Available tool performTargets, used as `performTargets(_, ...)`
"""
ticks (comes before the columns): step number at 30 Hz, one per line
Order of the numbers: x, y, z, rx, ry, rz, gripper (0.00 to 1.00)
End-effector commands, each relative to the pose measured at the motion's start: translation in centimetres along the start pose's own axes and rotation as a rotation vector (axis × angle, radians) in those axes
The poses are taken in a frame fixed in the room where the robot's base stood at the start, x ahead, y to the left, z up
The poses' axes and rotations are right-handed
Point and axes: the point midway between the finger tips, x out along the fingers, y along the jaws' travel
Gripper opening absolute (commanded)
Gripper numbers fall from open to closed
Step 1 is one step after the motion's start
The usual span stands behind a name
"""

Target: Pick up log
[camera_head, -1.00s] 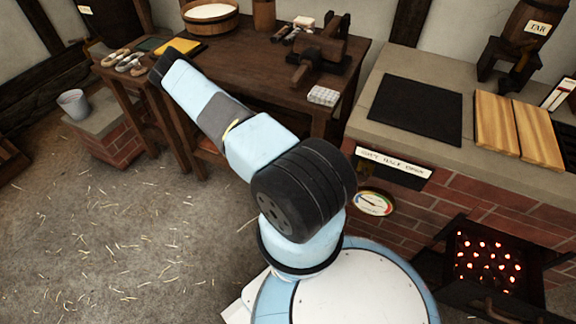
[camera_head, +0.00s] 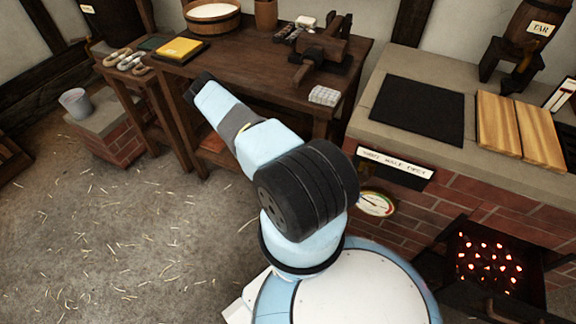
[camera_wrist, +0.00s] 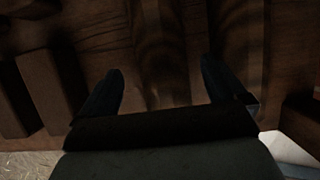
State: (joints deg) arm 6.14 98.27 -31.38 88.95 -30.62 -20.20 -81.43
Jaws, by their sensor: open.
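In the wrist view my gripper (camera_wrist: 161,75) is open, its two dark fingers spread and pointing away from the camera. A dark brown, rounded wooden piece with lengthwise grain (camera_wrist: 158,45) lies between and beyond the fingers; it looks like a log, but the view is dim. I cannot tell whether the fingers reach around it. A similar piece (camera_wrist: 240,40) lies to the right. In the head view my arm stretches toward the lower front of the workbench (camera_head: 262,62); the fingers and the log are hidden there behind the arm and bench.
A brick stove with a black plate (camera_head: 417,108) and glowing coals (camera_head: 488,262) stands at the right. A side table with tools (camera_head: 125,60) and a bucket (camera_head: 75,103) on a brick block are at the left. The straw-strewn floor (camera_head: 130,220) is clear.

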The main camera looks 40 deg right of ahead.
Motion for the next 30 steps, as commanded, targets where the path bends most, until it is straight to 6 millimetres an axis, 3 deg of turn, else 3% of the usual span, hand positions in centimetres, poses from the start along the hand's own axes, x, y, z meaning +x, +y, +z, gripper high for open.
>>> performTargets(4,1.6,0.0,0.0,0.001,0.000,0.000,0.98)
performTargets(13,2.0,0.1,0.0,0.000,0.000,0.000,0.98)
performTargets(30,2.0,0.0,0.0,0.001,0.000,-0.001,0.43)
